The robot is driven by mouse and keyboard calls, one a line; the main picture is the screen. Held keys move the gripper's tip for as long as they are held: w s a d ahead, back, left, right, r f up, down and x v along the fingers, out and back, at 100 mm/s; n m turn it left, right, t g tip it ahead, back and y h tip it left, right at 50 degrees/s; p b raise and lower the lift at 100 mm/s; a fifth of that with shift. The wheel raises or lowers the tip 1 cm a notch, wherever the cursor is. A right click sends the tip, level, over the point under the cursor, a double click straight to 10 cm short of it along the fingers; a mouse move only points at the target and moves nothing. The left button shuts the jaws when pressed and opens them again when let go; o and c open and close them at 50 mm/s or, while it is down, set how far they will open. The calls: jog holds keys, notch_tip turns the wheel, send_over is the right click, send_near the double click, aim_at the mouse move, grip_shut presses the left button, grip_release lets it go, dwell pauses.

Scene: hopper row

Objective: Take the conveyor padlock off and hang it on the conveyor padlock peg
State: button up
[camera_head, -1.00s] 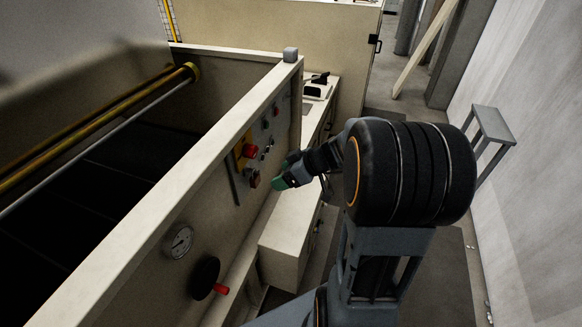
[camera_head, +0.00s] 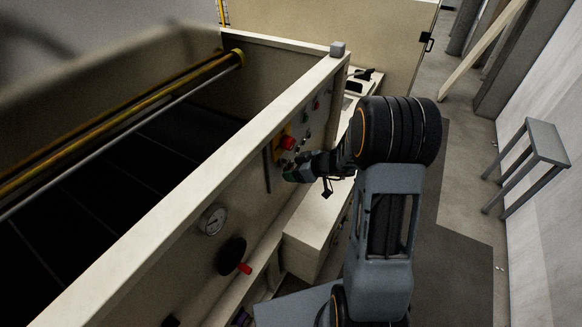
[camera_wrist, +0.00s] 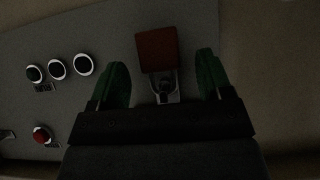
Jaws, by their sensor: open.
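In the wrist view, a dark red padlock (camera_wrist: 157,48) sits on a metal hasp (camera_wrist: 166,88) on the grey panel. My gripper (camera_wrist: 162,62) is open, its green fingers on the left and right of the padlock with a gap at each side. In the head view, my gripper (camera_head: 287,172) is at the panel, below the red stop button (camera_head: 288,143); the padlock cannot be made out there. I cannot make out the padlock peg in either view.
A cream box (camera_head: 313,232) stands below the panel; a grey stool (camera_head: 541,140) is at right.

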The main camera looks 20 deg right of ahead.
jog(key=shift+x, duration=1.05)
jog(key=shift+c, duration=0.3)
jog(key=c, duration=1)
